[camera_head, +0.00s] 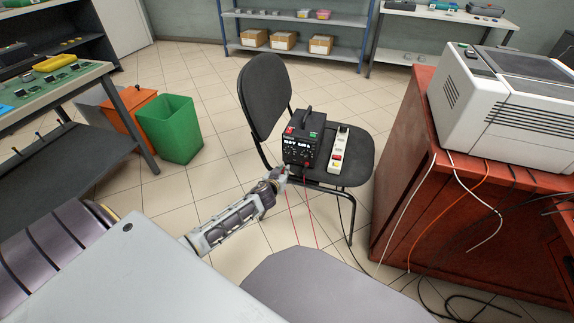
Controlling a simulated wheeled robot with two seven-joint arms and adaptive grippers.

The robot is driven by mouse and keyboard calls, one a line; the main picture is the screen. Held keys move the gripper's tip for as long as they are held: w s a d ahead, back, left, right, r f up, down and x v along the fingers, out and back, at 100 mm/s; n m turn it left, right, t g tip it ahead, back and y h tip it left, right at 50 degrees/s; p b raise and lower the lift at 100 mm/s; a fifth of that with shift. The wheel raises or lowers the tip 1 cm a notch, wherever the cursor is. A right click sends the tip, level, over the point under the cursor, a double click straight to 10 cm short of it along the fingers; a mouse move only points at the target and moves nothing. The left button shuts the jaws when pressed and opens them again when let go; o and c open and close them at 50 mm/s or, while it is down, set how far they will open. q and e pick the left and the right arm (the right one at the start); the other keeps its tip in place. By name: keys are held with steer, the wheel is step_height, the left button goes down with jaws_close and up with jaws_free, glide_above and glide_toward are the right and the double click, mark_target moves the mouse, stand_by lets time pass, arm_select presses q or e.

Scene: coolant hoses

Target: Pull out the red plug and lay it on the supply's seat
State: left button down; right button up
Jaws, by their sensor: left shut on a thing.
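The black power supply (300,146) stands on the seat of a dark grey chair (354,160), its lit display facing me. My left gripper (281,175) is at the lower left of the supply's front, just in front of the seat edge. It is shut on what looks like the red plug, which its fingers mostly hide. A thin red lead (291,212) hangs below the gripper. A second red lead (311,215) hangs from a small red spot low on the supply's front. I cannot tell whether the held plug still touches its socket. My right gripper is not in view.
A white power strip (339,150) lies on the seat right of the supply. A red-brown cabinet (400,180) with a grey machine (505,95) stands at the right. A second dark seat (320,290) is in front. Green (170,130) and orange bins stand at the left.

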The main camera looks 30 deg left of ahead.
arm_select(q)
steer(key=shift+s+d, duration=0.2)
steer(key=shift+s, duration=0.75)
steer(key=shift+r, duration=0.1)
